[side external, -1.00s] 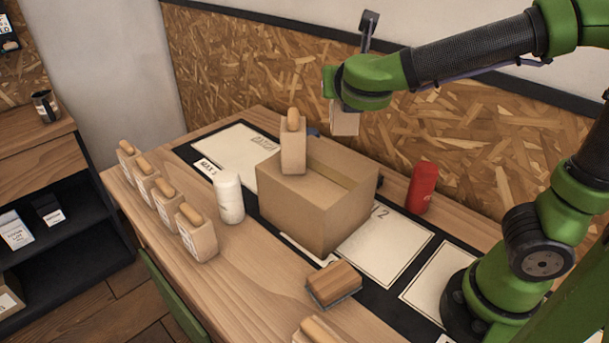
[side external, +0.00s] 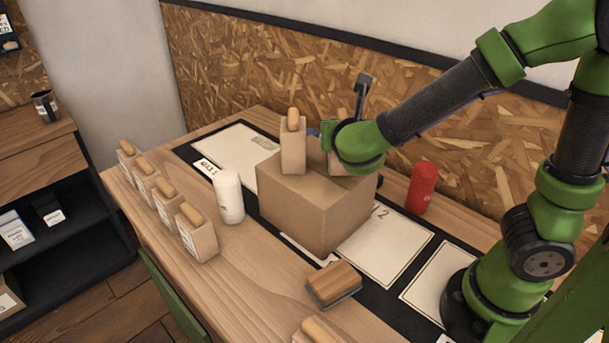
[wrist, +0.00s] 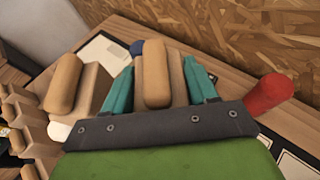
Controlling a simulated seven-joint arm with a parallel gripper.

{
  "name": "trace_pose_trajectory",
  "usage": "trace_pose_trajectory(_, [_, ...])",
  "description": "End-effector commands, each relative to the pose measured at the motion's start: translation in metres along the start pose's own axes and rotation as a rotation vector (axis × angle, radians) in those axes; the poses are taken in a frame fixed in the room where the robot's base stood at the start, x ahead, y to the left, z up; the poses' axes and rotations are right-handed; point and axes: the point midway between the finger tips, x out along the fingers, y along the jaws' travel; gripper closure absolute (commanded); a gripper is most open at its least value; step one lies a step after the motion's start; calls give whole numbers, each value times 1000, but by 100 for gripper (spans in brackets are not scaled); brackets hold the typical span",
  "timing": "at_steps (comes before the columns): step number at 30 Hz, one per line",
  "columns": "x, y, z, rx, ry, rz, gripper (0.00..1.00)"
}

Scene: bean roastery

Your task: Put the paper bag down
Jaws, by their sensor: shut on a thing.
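My gripper (side external: 332,150) is low over the right part of the closed cardboard box (side external: 312,212). It is shut on a paper bag (wrist: 178,82), whose rounded tan top sits between the two teal fingers in the wrist view. In the side view the arm hides most of this bag, and I cannot tell whether its base touches the box top. A second, similar paper bag (side external: 293,155) stands upright on the box, to the left of the gripper. It also shows left of the fingers in the wrist view (wrist: 92,85).
A white canister (side external: 229,196) stands left of the box and a red canister (side external: 422,188) right of it. Several paper bags (side external: 197,235) line the table's left edge. A brown-topped block (side external: 333,282) lies in front. A blue object (side external: 313,132) shows partly behind the box.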

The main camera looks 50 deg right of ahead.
Motion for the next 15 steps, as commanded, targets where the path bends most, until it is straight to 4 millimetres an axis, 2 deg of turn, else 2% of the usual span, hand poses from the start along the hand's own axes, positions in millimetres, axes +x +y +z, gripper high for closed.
trace_pose_trajectory(2, [1, 0, -2, 0, -1, 0, 88])
trace_pose_trajectory(3, [1, 0, -2, -1, 0, -1, 40])
trace_pose_trajectory(6, [1, 0, -2, 0, 0, -1, 24])
trace_pose_trajectory(8, [1, 0, -2, 0, 0, -1, 17])
trace_pose_trajectory(15, [1, 0, -2, 0, 0, 0, 17])
